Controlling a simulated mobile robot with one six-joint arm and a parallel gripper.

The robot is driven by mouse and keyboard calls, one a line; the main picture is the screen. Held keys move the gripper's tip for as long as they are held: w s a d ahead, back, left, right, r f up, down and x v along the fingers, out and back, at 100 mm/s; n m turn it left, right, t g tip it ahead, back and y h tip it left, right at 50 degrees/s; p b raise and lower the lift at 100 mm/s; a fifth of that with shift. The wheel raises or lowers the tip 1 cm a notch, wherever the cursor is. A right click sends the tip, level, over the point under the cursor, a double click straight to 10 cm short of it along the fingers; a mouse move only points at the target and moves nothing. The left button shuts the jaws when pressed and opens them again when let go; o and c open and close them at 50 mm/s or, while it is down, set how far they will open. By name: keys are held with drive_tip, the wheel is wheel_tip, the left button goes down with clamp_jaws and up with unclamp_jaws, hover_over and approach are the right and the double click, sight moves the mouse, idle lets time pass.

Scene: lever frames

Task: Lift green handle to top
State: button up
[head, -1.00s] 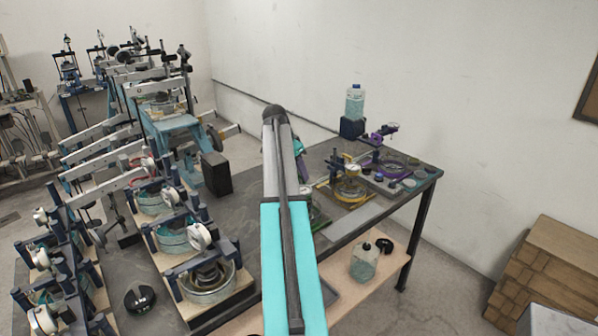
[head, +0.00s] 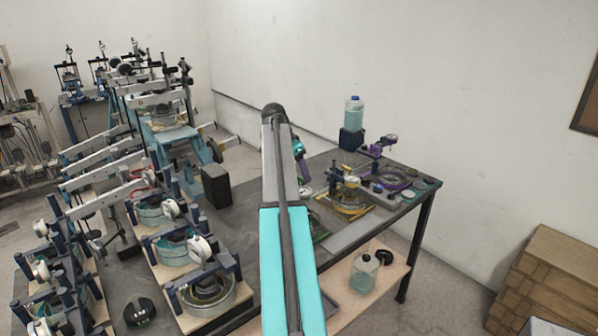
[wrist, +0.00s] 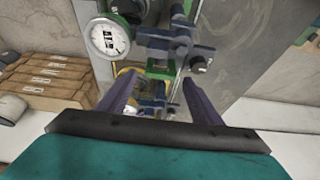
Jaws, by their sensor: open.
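In the wrist view my gripper (wrist: 160,88) is open, with its two dark purple fingers apart and nothing visibly held. Between and just beyond the fingertips is a small green bracket-like part (wrist: 161,71) on a device with dark blue clamps (wrist: 172,42). A round white dial gauge (wrist: 109,37) is at its upper left. I cannot tell for sure whether this green part is the handle.
A dark table (head: 408,203) carries a yellow-ringed device (head: 349,203), a purple device (head: 392,178) and a bottle (head: 354,113). Several ring devices with long white bars crowd the left. Wooden boxes (head: 548,268) stand at the right.

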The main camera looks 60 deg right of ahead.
drive_tip(key=shift+a+r, duration=0.1)
drive_tip(key=shift+r, duration=0.05)
drive_tip(key=b+v, duration=0.3)
drive_tip(key=v, duration=1)
drive_tip(key=shift+r+b, duration=0.25)
drive_tip(key=shift+b, duration=0.15)
drive_tip(key=shift+f, duration=0.1)
idle(0.5)
